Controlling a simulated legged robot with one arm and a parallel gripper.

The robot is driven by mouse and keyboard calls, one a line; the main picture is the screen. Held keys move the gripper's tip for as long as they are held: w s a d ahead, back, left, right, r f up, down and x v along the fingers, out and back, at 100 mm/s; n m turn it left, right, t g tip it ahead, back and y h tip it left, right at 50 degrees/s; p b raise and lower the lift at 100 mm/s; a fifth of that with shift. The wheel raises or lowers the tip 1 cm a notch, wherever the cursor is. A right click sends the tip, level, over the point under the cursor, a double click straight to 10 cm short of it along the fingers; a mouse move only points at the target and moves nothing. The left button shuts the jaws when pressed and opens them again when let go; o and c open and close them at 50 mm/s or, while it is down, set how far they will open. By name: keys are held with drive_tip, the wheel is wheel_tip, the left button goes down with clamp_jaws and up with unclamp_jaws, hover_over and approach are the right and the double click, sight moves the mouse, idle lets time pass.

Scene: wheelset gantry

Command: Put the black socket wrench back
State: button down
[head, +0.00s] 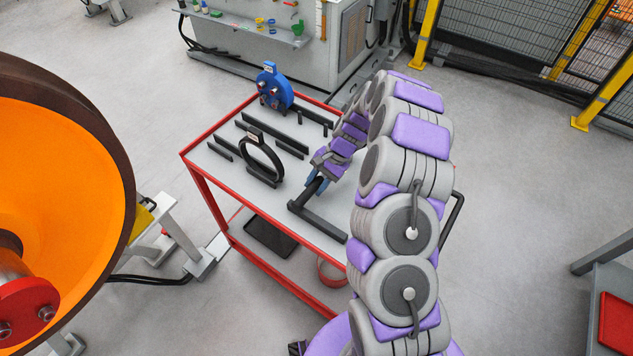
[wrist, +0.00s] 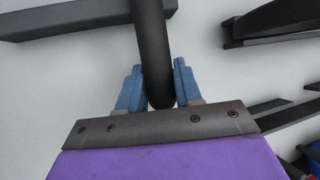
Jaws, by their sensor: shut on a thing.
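The black socket wrench (head: 320,222) shows as an L-shaped dark bar at the near end of the trolley top. My gripper (head: 316,187) is over the trolley, with its blue fingers on the wrench's round shaft. In the wrist view, the blue fingers of my gripper (wrist: 160,90) stand either side of the black wrench shaft (wrist: 154,50), shut on it. A dark bar crosses behind the shaft at the upper left there. I cannot tell whether the wrench touches the trolley top or is slightly above it.
The red-framed trolley (head: 212,160) has a grey top with several black bars, a black ring (head: 260,157) standing upright and a blue round tool (head: 272,88) at the far end. A large orange wheel (head: 60,170) stands at the left. Open floor lies right of the trolley.

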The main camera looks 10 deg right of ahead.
drive_tip(key=shift+f, duration=0.1)
drive_tip(key=c, duration=0.7)
unclamp_jaws()
drive_tip(key=p+v, duration=0.2)
drive_tip(key=v, duration=1.5)
drive_tip(key=shift+d+p, duration=0.15)
drive_tip(key=shift+p, duration=0.25)
